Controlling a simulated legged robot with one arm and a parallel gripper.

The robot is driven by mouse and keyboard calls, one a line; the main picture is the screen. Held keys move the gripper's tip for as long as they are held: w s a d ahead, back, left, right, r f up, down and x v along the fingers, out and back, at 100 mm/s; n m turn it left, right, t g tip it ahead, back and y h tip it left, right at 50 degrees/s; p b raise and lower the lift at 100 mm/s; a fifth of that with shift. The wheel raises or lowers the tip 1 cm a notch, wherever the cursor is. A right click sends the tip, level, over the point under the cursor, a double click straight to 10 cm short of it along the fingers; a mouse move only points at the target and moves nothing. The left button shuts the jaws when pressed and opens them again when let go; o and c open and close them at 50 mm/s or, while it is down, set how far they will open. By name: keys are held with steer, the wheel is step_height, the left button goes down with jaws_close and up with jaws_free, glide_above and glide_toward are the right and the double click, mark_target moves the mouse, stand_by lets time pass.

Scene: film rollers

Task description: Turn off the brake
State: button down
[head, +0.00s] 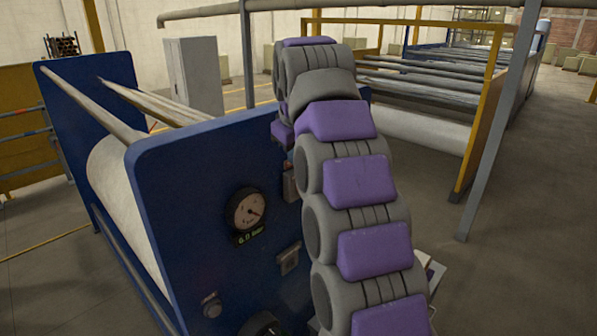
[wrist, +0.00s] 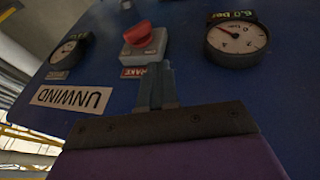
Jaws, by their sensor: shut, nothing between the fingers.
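The brake control shows in the wrist view as a red knob (wrist: 139,34) on a light grey box (wrist: 144,48), with a red BRAKE label (wrist: 134,72) beside it. It is mounted on a blue machine panel (wrist: 190,75). My gripper (wrist: 154,70) is shut and empty, its fingertips close to the box on the label's side, partly covering the label. I cannot tell whether the fingertips touch the box. In the head view my arm curves over and down toward the blue panel (head: 190,190); my fingertips are hidden there.
Two dial gauges flank the control in the wrist view, one left (wrist: 69,51) and one right (wrist: 236,41). An UNWIND label (wrist: 74,97) is at left. In the head view, a pressure gauge (head: 246,209) is on the panel. A yellow frame (head: 480,110) stands at right; open floor lies beyond it.

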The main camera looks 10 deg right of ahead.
steer(key=p, duration=0.1)
glide_toward(299, 193)
steer(key=shift+w+a+f, duration=0.25)
steer(key=shift+a+f, duration=0.55)
steer(key=shift+f, duration=0.15)
steer(key=d+f, duration=0.1)
steer(key=w+f+p, duration=0.1)
steer(key=shift+w+d+f, duration=0.25)
steer(key=shift+d+f, duration=0.05)
steer(key=shift+d, duration=0.1)
steer(key=shift+w+d+f, duration=0.15)
steer(key=shift+d+f, duration=0.15)
steer(key=shift+d, duration=0.05)
steer(key=shift+s+a+f+t+h+b, duration=0.1)
steer(key=shift+f+t+h+b, duration=0.2)
steer(key=shift+b, duration=0.5)
steer(key=shift+s+a+f+t+h+b, duration=0.15)
steer(key=shift+t+h+b, duration=0.2)
steer(key=shift+b, duration=0.4)
steer(key=shift+h, duration=0.25)
